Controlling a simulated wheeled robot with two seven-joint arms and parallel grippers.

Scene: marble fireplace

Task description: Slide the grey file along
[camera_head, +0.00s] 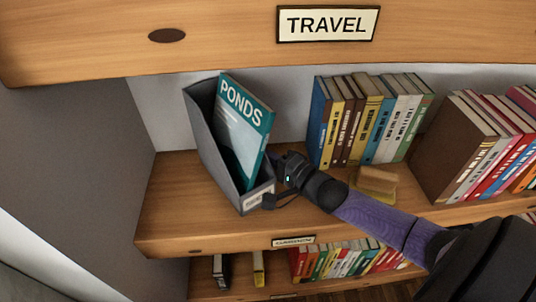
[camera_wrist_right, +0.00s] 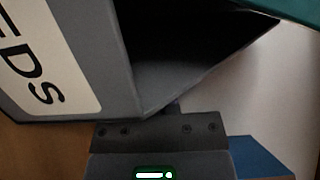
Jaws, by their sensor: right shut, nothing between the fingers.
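The grey file (camera_head: 206,133) stands upright at the left end of the middle shelf, with a teal book titled PONDS (camera_head: 243,125) leaning in it. My right gripper (camera_head: 275,165) is shut and empty, low at the file's right side. In the right wrist view the file (camera_wrist_right: 118,60) fills the upper left, its white label (camera_wrist_right: 45,50) partly cut off. The gripper's dark end (camera_wrist_right: 168,110) is at the file's lower edge and seems to touch it; the exact contact is hidden. My left gripper is out of view.
The shelf board (camera_head: 175,205) is bare left of the file. A row of books (camera_head: 365,120) stands behind my right arm, with a tan block (camera_head: 376,180) in front and more books (camera_head: 480,145) further right. A TRAVEL sign (camera_head: 328,24) hangs above.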

